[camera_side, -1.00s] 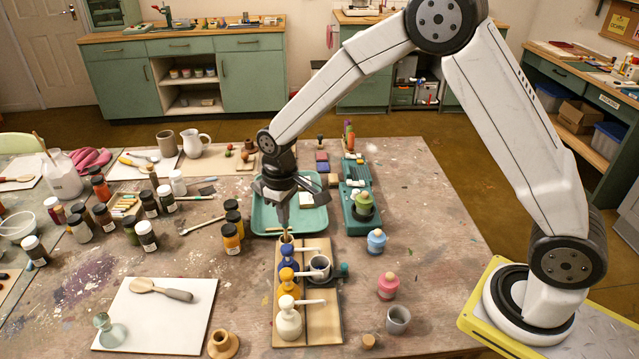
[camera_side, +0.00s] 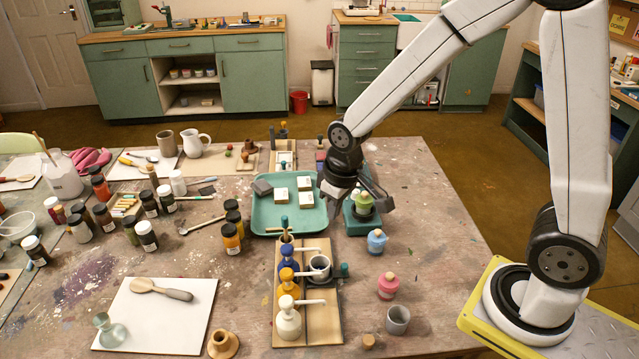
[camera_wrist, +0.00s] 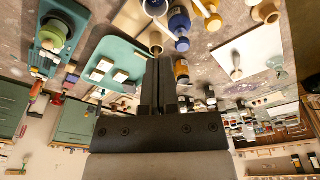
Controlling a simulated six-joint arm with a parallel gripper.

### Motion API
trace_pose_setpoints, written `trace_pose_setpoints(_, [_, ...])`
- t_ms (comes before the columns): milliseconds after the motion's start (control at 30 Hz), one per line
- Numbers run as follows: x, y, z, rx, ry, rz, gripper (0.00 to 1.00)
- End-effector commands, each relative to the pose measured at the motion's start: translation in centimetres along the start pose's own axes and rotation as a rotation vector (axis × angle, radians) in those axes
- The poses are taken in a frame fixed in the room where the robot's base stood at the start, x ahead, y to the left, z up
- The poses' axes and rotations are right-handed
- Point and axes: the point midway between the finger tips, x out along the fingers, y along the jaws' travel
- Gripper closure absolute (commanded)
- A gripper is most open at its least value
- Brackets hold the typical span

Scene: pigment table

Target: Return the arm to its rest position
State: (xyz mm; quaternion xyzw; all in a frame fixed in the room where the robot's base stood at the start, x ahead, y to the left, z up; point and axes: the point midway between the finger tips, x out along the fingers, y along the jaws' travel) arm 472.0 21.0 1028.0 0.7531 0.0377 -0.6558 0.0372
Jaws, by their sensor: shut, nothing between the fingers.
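My gripper (camera_side: 335,208) is shut and empty. In the side view it is above the table, between the teal tray (camera_side: 262,222) and the green device (camera_side: 352,226), and hides part of both. In the wrist view the fingers of my gripper (camera_wrist: 158,82) are together with nothing between them.
A wooden board (camera_side: 322,335) with blue, yellow and white bottles stands in front of the tray. Blue (camera_side: 376,241) and pink (camera_side: 388,286) jars and a grey cup (camera_side: 398,319) stand to its right. Several paint jars (camera_side: 146,235) crowd the left. The table's right side is mostly bare.

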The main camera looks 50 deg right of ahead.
Motion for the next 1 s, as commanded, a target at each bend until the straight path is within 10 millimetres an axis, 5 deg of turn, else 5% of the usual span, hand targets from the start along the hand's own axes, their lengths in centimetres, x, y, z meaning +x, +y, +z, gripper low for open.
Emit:
trace_pose_setpoints(200, [-1.3,1.0,5.0,0.068,0.06,0.008,1.0])
trace_pose_setpoints(400, [-1.6,1.2,7.6,0.1,0.089,0.012,1.0])
trace_pose_setpoints(1000, [-1.7,1.3,8.0,0.106,0.093,0.013,1.0])
